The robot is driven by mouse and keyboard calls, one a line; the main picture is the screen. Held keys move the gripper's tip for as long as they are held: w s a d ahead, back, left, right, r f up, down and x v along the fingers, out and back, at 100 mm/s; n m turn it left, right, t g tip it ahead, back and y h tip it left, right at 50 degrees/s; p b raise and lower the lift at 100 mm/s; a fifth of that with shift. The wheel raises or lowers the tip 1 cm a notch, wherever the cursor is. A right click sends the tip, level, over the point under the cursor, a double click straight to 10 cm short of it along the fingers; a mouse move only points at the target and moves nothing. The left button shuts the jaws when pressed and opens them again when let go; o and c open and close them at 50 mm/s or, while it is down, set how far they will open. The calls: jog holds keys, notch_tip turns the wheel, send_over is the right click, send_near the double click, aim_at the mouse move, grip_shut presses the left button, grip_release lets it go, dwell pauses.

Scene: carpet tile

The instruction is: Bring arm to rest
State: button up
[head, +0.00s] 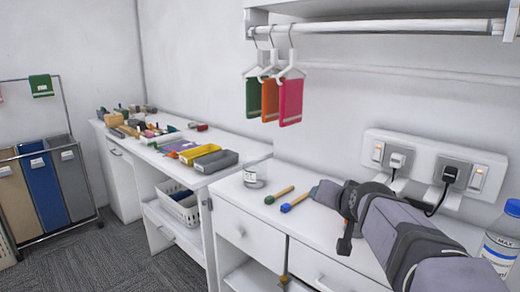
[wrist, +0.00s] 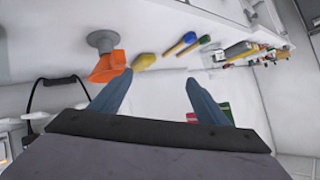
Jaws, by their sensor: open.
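My gripper (wrist: 158,88) shows in the wrist view with two blue-grey fingers spread apart and nothing between them. In the head view my gripper (head: 325,193) is over the white counter (head: 235,195), partly hidden by my own wrist. To its left lie a green-headed tool (head: 279,195) and a blue-headed tool (head: 294,203) with wooden handles. The wrist view also shows an orange object (wrist: 108,66) with a grey round part and a yellow piece (wrist: 145,61) beyond the fingers. Whether these touch my gripper cannot be told.
A wall socket panel (head: 435,160) with plugs and a cable is behind my arm. A bottle (head: 500,240) stands at right. A clear jar (head: 254,174) stands left of the tools. Hangers with coloured cloths (head: 290,100) hang above. A cluttered desk (head: 135,150) is farther left.

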jog(key=s+a+f+n+g+y+p, duration=0.1)
jog(key=s+a+f+g, duration=0.2)
jog(key=s+f, duration=0.5)
jog(key=s+a+f+n+g+p, duration=0.1)
jog(key=s+a+f+n+g, duration=0.15)
jog(key=s+f, duration=0.45)
jog(key=s+f+n+g+p, duration=0.2)
jog(key=s+f+g, duration=0.4)
jog(key=s+f, duration=0.7)
notch_tip(320, 180, up, 14)
jog(key=s+p, duration=0.3)
jog(key=p, duration=0.9)
jog(key=shift+d+h, duration=0.2)
jog(key=shift+h, duration=0.1)
jog(key=shift+f, duration=0.1)
